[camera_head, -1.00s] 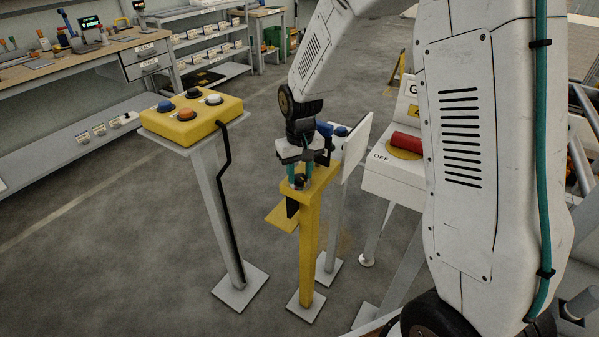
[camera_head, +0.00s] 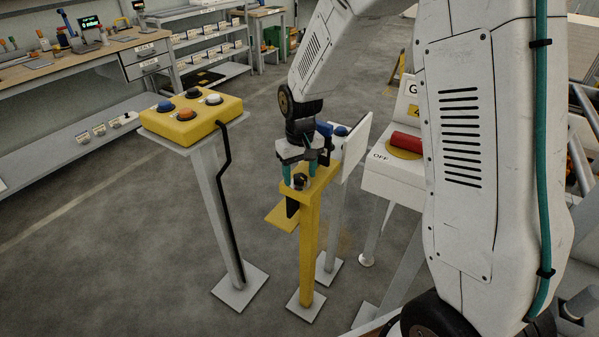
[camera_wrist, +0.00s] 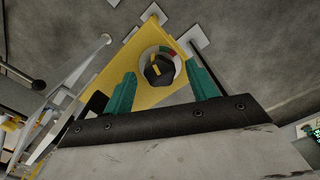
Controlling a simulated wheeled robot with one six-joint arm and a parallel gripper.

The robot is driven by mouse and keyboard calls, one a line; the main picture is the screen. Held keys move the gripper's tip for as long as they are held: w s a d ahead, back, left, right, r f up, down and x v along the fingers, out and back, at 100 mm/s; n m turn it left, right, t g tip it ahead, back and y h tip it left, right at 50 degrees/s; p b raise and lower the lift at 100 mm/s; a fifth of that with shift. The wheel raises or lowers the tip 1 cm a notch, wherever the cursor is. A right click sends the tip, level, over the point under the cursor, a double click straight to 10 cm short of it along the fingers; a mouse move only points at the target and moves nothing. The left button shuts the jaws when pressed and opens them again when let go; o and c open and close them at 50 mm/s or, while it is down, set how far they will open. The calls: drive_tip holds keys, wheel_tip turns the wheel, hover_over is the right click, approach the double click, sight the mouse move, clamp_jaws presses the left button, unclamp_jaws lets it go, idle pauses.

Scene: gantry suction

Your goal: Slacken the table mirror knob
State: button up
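The knob (camera_wrist: 158,69) is black with a yellow pointer line, on a dial with green and red marks, on top of a yellow stand (camera_head: 309,225). In the head view the knob (camera_head: 299,181) shows small under my gripper (camera_head: 299,173). In the wrist view my gripper (camera_wrist: 163,88) is open, with one teal finger on each side of the knob and gaps between fingers and knob. Nothing is held. I see no label naming the table mirror in these views.
A yellow box with several coloured buttons (camera_head: 206,121) stands on a post to the left. A white panel (camera_head: 356,146) and a box with a red handle (camera_head: 407,142) stand close on the right. A workbench (camera_head: 88,58) is at the back left. Floor is clear between.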

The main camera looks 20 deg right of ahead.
sight(300, 176)
wheel_tip(300, 176, up, 8)
drive_tip(key=shift+f, duration=0.1)
idle(0.4)
